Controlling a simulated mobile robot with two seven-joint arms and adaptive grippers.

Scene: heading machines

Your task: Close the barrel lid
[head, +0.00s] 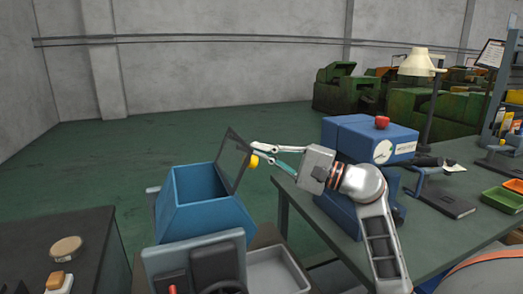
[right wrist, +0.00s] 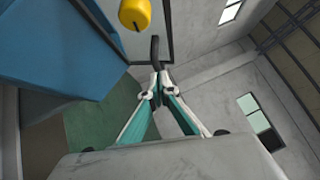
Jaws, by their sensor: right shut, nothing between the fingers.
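The blue barrel (head: 208,215) stands in the middle of the head view with its top open. Its lid (head: 234,158), a dark-edged, see-through panel, stands raised and tilted at the barrel's right side. A yellow knob (head: 254,161) sits on the lid's outer face. My right gripper (head: 256,148) is shut and empty, with its tips close beside the lid near the knob. In the right wrist view the closed fingertips (right wrist: 156,60) are near the lid's edge, below the yellow knob (right wrist: 135,14); I cannot tell whether they touch. The blue barrel (right wrist: 55,50) fills the left. My left gripper is not in view.
A green workbench (head: 460,235) on the right holds a blue machine (head: 350,137) with a gauge, a lamp (head: 418,64) and trays. A grey tray (head: 276,274) lies right of the barrel. A dark table (head: 85,235) is at left.

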